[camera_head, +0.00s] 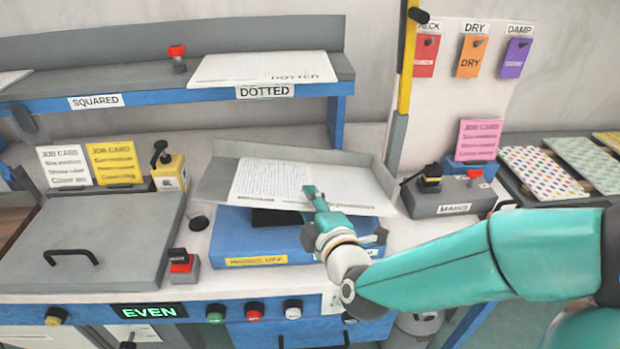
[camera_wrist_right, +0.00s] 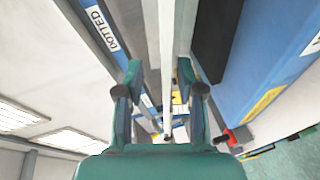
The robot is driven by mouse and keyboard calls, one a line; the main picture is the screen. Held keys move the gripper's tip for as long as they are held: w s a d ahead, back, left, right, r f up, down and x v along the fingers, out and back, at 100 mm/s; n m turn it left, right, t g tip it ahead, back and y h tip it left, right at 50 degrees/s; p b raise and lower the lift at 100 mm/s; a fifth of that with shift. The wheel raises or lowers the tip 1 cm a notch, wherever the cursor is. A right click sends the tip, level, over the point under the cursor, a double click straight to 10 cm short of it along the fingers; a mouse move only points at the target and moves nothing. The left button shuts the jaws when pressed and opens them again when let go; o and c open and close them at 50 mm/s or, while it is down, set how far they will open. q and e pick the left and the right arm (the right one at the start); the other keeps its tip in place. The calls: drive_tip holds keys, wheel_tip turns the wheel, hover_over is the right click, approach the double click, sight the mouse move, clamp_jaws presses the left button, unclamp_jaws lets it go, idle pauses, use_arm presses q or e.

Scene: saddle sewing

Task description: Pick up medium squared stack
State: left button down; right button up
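A white paper stack (camera_head: 268,181) with a fine printed pattern lies in the tilted grey tray (camera_head: 222,176) above a blue base (camera_head: 235,247). I cannot tell for certain that the print is squared. My right gripper (camera_head: 311,192) reaches over the tray's front edge, and its teal fingertip shows against the paper. In the right wrist view the two fingers (camera_wrist_right: 161,88) are apart, with a thin white edge (camera_wrist_right: 166,45) running between them and gaps on both sides. My left gripper is in neither view.
The upper shelf has a SQUARED label (camera_head: 95,101) and a DOTTED label (camera_head: 265,91). A dotted stack (camera_head: 265,68) lies on it. A grey lidded box (camera_head: 90,240) stands left, a grey control box (camera_head: 450,196) right. Patterned sheets (camera_head: 540,172) lie far right.

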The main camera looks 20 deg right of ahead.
sight(302, 193)
drive_tip(key=shift+w+f+p, duration=0.15)
drive_tip(key=shift+w+f, duration=0.1)
drive_tip(key=shift+w, duration=0.6)
drive_tip(key=shift+w+f+p, duration=0.1)
drive_tip(key=shift+w+f, duration=0.2)
drive_tip(key=shift+w, duration=0.5)
drive_tip(key=shift+w+f+p, duration=0.15)
drive_tip(key=shift+w+f, duration=0.1)
drive_tip(key=shift+w, duration=0.6)
drive_tip(key=shift+c, duration=0.3)
clamp_jaws()
